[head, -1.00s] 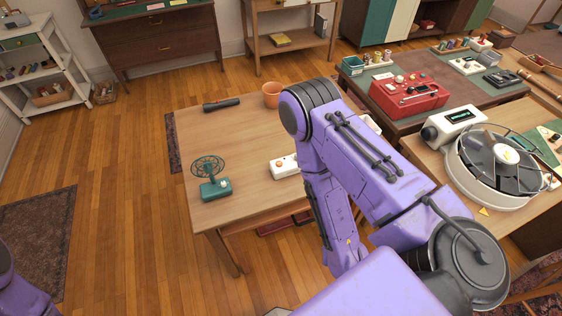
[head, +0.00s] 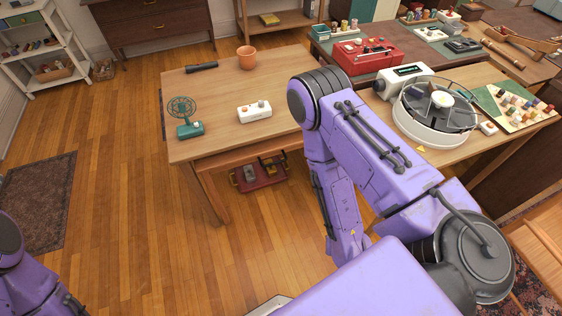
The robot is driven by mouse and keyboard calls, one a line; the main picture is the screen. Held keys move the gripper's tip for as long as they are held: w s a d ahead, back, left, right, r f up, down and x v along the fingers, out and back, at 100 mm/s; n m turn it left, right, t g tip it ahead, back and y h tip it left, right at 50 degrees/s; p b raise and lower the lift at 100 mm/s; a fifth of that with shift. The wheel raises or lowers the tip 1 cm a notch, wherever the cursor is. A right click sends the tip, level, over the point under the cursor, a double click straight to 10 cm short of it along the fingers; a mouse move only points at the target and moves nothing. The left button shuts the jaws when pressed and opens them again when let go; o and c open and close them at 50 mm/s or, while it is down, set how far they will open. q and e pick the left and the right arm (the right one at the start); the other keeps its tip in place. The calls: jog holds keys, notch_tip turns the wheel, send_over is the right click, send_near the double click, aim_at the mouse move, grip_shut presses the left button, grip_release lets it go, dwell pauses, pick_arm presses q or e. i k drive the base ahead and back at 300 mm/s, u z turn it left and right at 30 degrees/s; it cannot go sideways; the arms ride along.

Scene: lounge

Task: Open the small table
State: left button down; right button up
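A light wooden table (head: 225,95) stands ahead of me and is most likely the small table. A plain wooden front panel (head: 240,159) runs below its top; I cannot tell whether it is a drawer, and I see no gap or handle on it. On the top are a dark green fan (head: 184,117), a black flashlight (head: 202,68), an orange pot (head: 246,58) and a white box with knobs (head: 254,111). My purple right arm covers the table's right side. Neither gripper shows; a bit of my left arm is at the lower left.
A red tray with items (head: 262,174) sits low beneath the table. A round turntable-like device (head: 436,112) and a red case (head: 367,56) stand on tables to the right. A white shelf (head: 40,55) is at the far left. Wooden floor in front is clear.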

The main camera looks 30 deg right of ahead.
aim_at(206, 166)
jog(key=z, duration=0.85)
jog(key=i, duration=0.5)
jog(key=k, duration=1.05)
jog(key=z, duration=0.75)
jog(key=i, duration=1.35)
jog(key=u, duration=0.7)
